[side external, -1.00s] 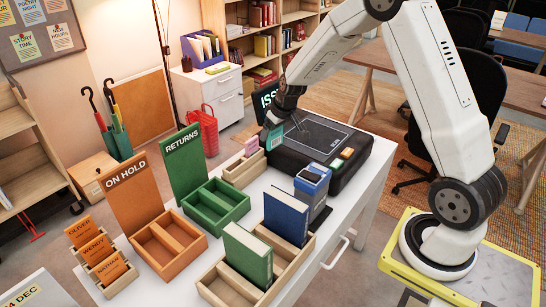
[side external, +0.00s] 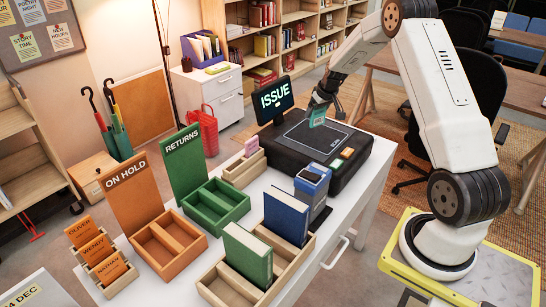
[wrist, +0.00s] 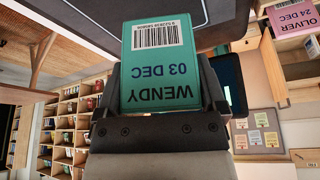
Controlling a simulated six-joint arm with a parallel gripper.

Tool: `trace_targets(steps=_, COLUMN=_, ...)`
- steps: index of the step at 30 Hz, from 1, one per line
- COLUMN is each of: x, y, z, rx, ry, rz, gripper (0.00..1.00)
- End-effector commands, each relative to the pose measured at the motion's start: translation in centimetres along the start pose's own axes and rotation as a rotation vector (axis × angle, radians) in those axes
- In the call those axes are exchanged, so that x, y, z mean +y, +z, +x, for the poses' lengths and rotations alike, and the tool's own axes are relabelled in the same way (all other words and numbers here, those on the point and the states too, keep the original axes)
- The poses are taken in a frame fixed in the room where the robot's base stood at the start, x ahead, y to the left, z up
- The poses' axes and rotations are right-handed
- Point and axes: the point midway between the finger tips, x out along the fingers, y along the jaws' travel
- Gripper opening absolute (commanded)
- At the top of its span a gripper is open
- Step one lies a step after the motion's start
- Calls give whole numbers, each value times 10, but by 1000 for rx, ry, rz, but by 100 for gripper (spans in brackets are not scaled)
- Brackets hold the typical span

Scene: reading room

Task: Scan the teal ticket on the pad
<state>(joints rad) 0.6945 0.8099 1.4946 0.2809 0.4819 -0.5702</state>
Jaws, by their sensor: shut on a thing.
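The teal ticket (side external: 317,116) is held in my gripper (side external: 319,104) above the far part of the scanner pad (side external: 316,139). In the wrist view the ticket (wrist: 159,62) shows a barcode and reads WENDY, 03 DEC, upside down in the picture. My gripper (wrist: 160,105) is shut on its lower part there. The pad is a dark panel marked SCAN on a black desk unit (side external: 290,150). The ticket looks upright and just above the pad; I cannot tell whether it touches. The screen (side external: 274,100) behind the unit reads ISSUE.
An orange ON HOLD tray (side external: 166,238) and a green RETURNS tray (side external: 217,204) stand to the left. Wooden crates with upright books (side external: 286,216) stand at the front. A small wooden holder (side external: 244,168) with a pink ticket (side external: 251,147) is beside the scanner.

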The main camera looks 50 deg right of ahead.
Motion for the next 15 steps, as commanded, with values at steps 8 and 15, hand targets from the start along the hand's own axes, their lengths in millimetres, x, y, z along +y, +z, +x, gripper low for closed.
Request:
trace_targets(steps=8, x=-1, y=2, z=6, rx=0, ry=0, rz=0, gripper=34)
trace_targets(steps=15, x=-1, y=9, z=21, rx=-1, ry=-1, rz=1, gripper=34)
